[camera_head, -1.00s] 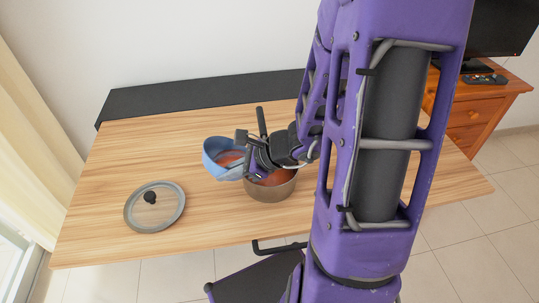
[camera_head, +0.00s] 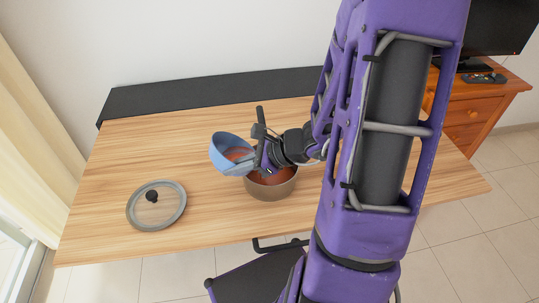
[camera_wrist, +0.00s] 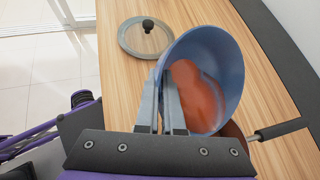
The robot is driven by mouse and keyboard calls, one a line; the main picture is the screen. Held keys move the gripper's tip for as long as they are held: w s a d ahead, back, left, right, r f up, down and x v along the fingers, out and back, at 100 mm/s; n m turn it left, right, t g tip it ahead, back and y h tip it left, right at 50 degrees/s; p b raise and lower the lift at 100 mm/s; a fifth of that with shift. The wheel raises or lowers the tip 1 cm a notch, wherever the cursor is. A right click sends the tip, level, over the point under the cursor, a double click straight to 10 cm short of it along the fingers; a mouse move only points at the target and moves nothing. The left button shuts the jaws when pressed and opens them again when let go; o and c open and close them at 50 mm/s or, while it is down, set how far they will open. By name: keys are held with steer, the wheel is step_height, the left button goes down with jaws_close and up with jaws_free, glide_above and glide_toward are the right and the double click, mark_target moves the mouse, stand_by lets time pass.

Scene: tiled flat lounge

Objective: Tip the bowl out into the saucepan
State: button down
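The blue bowl (camera_head: 226,152) is held in the air at the left of the saucepan, tilted, with reddish-orange contents inside. In the wrist view the bowl (camera_wrist: 226,55) shows its inside and the orange-red contents (camera_wrist: 196,95) lying against its wall. My gripper (camera_head: 256,160) is shut on the bowl's rim; its fingers show in the wrist view (camera_wrist: 170,105). The brown saucepan (camera_head: 270,191) stands on the table below my gripper, with something reddish inside. In the wrist view only part of its dark handle (camera_wrist: 280,130) and rim shows.
A glass lid with a black knob (camera_head: 157,205) lies on the wooden table (camera_head: 130,150), left of the saucepan. A chair (camera_head: 255,280) stands at the front edge. A wooden cabinet (camera_head: 480,105) with a screen is at the right.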

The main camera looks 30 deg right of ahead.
steer(key=shift+d+r+m+y+p, duration=0.3)
steer(key=shift+d+r+y+p, duration=0.2)
steer(key=shift+d+r+y, duration=0.15)
stand_by(1.2)
steer(key=shift+d+r+m+t+y, duration=0.3)
steer(key=shift+d+r+t+y, duration=0.25)
steer(key=shift+y, duration=0.3)
stand_by(0.8)
steer(key=shift+s+d+r+m+t+y+b, duration=0.1)
steer(key=shift+d+r+m+t+y+b, duration=0.1)
steer(key=shift+d+r+m+y+b, duration=0.3)
steer(key=shift+d+r+m+t+y, duration=0.15)
steer(key=shift+d+y, duration=0.15)
steer(key=shift+y, duration=0.4)
stand_by(1.0)
